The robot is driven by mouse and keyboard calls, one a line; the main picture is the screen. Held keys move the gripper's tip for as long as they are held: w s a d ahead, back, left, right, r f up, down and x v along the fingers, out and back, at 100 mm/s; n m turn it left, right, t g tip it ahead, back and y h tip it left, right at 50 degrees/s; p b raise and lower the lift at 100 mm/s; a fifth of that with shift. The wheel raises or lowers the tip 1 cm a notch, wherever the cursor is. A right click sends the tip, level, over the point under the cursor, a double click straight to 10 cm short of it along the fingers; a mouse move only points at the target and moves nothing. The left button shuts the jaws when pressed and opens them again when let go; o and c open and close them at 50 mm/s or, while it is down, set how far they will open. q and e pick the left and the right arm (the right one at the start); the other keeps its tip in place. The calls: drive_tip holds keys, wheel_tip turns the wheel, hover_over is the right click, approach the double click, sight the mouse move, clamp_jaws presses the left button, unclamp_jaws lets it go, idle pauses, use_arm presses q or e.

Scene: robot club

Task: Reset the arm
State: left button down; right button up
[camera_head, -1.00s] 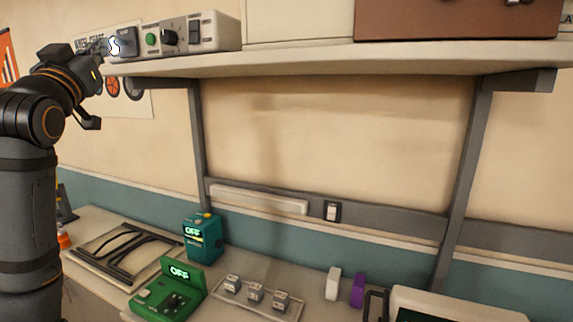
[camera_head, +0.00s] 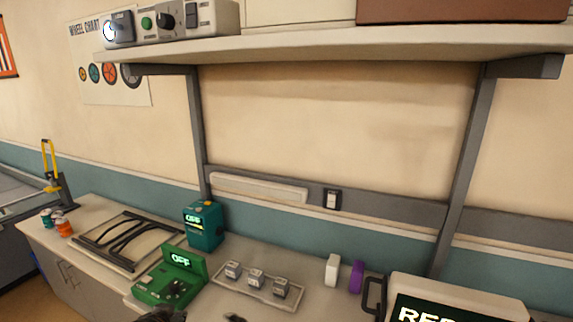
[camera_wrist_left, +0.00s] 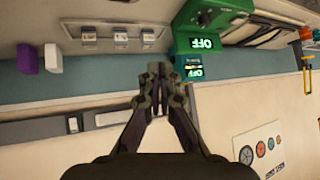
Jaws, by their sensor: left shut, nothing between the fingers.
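My left gripper (camera_wrist_left: 160,78) shows large in the left wrist view, its two fingers meeting at the tips with nothing between them. In that view, which is turned upside down, the fingertips overlap the picture of the wall just beside the teal box marked OFF. In the head view only a small dark part of my left gripper (camera_head: 165,314) shows at the bottom edge, in front of the green device; the rest of the arm is out of frame.
A shelf (camera_head: 330,45) runs above the bench and carries a control box (camera_head: 180,22). On the bench are a green device (camera_head: 170,285), a teal box (camera_head: 204,228), a tray of small cubes (camera_head: 268,293) and a monitor (camera_head: 450,295).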

use_arm(q)
drive_tip(key=s+d+f+g, duration=0.1)
drive_tip(key=s+f+g, duration=0.2)
drive_tip(key=s+f, duration=0.5)
drive_tip(key=s+d+f+g, duration=0.1)
drive_tip(key=s+f+g, duration=0.3)
drive_tip(key=s, duration=0.8)
drive_tip(key=s+a+f+b, duration=0.1)
drive_tip(key=a+f, duration=0.1)
drive_tip(key=f, duration=1.3)
drive_tip(key=s+a+f+b, duration=0.1)
drive_tip(key=s+f, duration=0.1)
drive_tip(key=f, duration=1.2)
drive_tip(key=s+a+f+g, duration=0.1)
drive_tip(key=s+f, duration=1.5)
drive_tip(key=s, duration=0.1)
drive_tip(key=shift+s+a+n+b, duration=0.15)
drive_tip(key=shift+n+b, duration=0.15)
use_arm(e)
drive_tip(key=f, duration=0.2)
drive_tip(key=shift+s+d+f, duration=0.1)
drive_tip(key=shift+s+f, duration=0.25)
drive_tip(key=shift+s, duration=0.05)
use_arm(q)
drive_tip(key=shift+f, duration=0.1)
